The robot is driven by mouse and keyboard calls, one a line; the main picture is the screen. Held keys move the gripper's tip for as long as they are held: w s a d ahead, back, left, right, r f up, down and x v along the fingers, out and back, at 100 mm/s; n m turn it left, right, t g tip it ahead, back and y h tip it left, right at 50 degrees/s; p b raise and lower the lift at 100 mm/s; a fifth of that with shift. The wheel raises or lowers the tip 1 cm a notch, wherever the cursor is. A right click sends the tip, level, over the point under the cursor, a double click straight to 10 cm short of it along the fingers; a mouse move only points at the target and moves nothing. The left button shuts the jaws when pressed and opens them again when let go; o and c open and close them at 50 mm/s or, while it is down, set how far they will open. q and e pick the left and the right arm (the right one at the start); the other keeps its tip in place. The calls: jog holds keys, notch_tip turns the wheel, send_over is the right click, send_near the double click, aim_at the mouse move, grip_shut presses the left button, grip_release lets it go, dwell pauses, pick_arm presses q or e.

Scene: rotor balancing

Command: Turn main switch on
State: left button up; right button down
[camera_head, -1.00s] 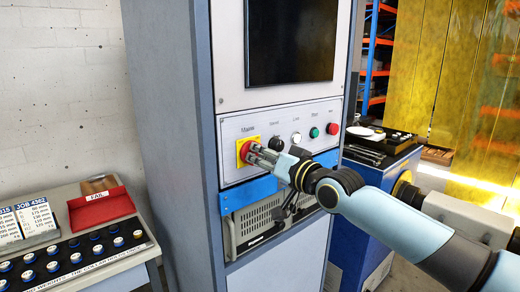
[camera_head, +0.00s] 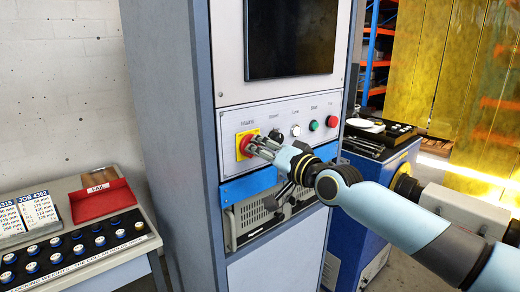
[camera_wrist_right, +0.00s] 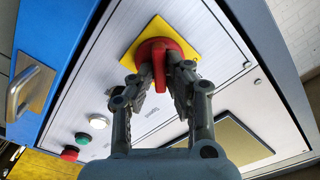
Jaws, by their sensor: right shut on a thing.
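The main switch is a red rotary knob on a yellow square plate (camera_head: 241,154), at the left end of the cabinet's control panel. In the right wrist view the red knob (camera_wrist_right: 158,48) stands between my fingertips, in front of its yellow plate (camera_wrist_right: 185,32). My right gripper (camera_head: 256,146) reaches in from the right and is shut on the knob, which it partly hides in the head view. My left gripper is not in view.
The panel (camera_head: 280,117) also carries a black knob, a white button (camera_head: 295,130), a green button (camera_head: 313,125) and a red button (camera_head: 332,121). A dark screen (camera_head: 290,38) is above. A bench with a red tray (camera_head: 101,197) stands left.

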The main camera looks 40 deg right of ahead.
jog(key=c, duration=1.3)
grip_release()
jog(key=shift+c, duration=0.2)
notch_tip(320, 180, up, 10)
